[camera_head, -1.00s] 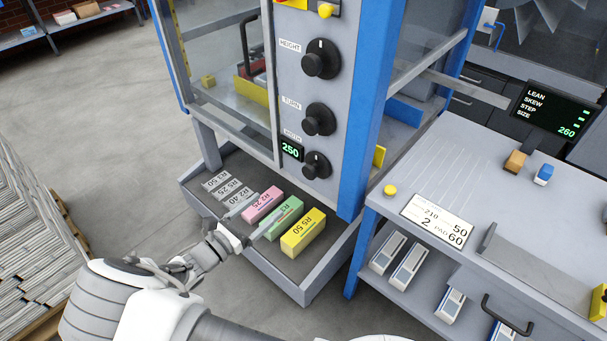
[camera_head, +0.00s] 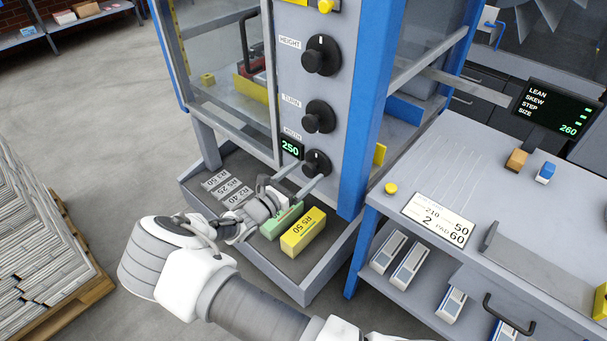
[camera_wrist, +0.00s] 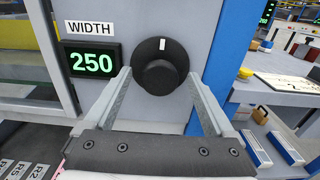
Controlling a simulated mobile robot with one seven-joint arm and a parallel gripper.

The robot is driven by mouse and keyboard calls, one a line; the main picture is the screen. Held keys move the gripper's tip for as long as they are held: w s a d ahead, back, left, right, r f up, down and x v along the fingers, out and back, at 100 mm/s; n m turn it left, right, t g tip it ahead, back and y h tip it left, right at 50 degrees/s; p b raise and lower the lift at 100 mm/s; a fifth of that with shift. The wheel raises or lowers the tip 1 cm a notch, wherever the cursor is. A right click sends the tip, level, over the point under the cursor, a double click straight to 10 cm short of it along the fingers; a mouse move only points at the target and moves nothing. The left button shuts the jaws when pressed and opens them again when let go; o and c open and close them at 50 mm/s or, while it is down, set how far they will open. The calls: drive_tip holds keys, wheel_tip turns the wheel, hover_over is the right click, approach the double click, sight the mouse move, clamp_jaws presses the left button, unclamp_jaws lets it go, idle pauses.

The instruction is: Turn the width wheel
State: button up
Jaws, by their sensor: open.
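The width wheel (camera_head: 317,163) is the lowest of the black knobs on the grey machine panel. In the wrist view the wheel (camera_wrist: 160,66) is round with a raised hub, and its white mark points up and slightly right. The display (camera_wrist: 92,60) beside it, under the WIDTH label, reads 250. My gripper (camera_head: 307,178) is just in front of the wheel and a little low. In the wrist view my gripper (camera_wrist: 160,85) is open, with one finger on each side of the hub. I cannot tell whether the fingers touch the wheel.
The turn knob (camera_head: 319,117) and height knob (camera_head: 321,55) sit above. A tray (camera_head: 305,291) below holds labelled blocks, among them a yellow one (camera_head: 303,232). A blue post (camera_head: 370,110) stands right of the panel. A side table (camera_head: 470,190) with a card (camera_head: 438,217) is further right.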

drive_tip(key=c, duration=1.4)
drive_tip(key=shift+o, duration=0.2)
drive_tip(key=shift+m, duration=0.3)
